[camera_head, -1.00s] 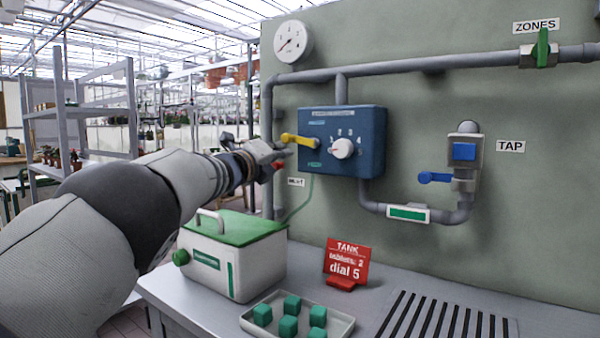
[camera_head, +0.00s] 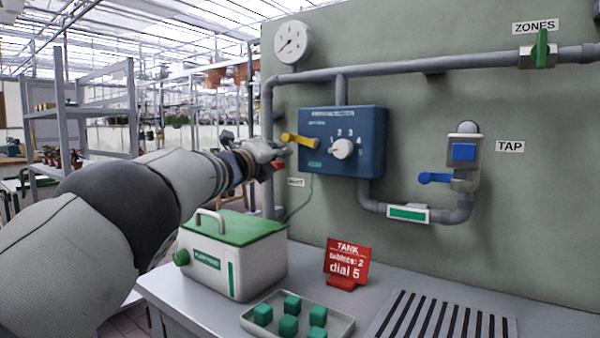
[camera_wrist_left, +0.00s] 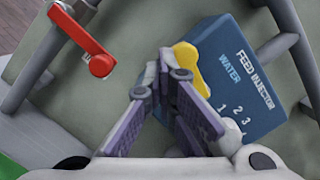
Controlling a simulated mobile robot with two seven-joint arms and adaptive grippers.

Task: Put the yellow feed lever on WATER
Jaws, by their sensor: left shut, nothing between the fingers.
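The blue feed injector box (camera_head: 370,143) is on the green wall panel; it also shows in the left wrist view (camera_wrist_left: 265,85). Its yellow feed lever (camera_head: 298,139) sticks out to the left in the head view, tilted slightly up. In the left wrist view the lever (camera_wrist_left: 187,62) lies beside the WATER label (camera_wrist_left: 230,68). My left gripper (camera_head: 283,152) is shut and empty, just below and left of the lever's end. Its fingertips (camera_wrist_left: 166,72) are close to the lever in the wrist view; I cannot tell whether they touch. My right gripper is not in view.
A white dial (camera_head: 342,148) is on the box. A red-handled valve (camera_wrist_left: 85,42) is near my left gripper. Below stand a green-lidded tank (camera_head: 235,265), a red TANK sign (camera_head: 347,262) and a tray of green cubes (camera_head: 340,328). A blue tap lever (camera_head: 434,178) is at the right.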

